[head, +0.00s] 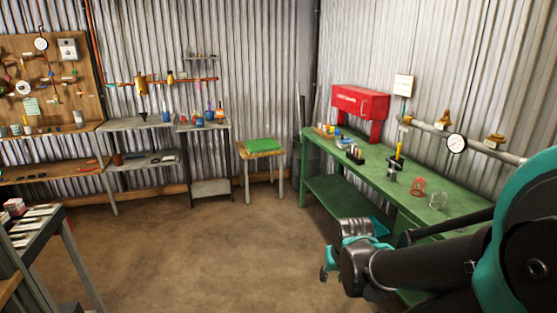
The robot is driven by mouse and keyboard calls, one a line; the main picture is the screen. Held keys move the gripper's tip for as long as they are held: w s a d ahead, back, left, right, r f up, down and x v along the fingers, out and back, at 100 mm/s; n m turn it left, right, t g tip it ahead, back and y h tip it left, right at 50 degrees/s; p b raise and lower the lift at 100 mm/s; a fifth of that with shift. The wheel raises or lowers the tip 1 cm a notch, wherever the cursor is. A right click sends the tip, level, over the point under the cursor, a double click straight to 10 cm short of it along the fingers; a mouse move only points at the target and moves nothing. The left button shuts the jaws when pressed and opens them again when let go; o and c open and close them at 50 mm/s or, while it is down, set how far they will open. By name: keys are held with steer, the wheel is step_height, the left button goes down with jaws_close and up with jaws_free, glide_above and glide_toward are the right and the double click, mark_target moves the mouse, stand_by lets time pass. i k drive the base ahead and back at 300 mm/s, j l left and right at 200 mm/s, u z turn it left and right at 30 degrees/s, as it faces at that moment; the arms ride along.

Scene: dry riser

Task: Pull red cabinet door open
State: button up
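The red cabinet (360,102) stands on red legs at the far end of the green workbench, against the corrugated wall. Its front face carries a pale line of lettering, and the door looks shut. A handle is too small to make out. My gripper (328,270) is in the lower middle, in front of the bench and well apart from the cabinet. It points left and is partly turned away, so its finger opening cannot be made out. Nothing is seen in it.
A small table (262,153) stands at the back. The middle floor is clear.

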mark_target(356, 101)
steer(key=i+z, duration=0.15)
steer(key=i, duration=0.7)
steer(key=i+j+z, duration=0.1)
steer(key=i, duration=0.7)
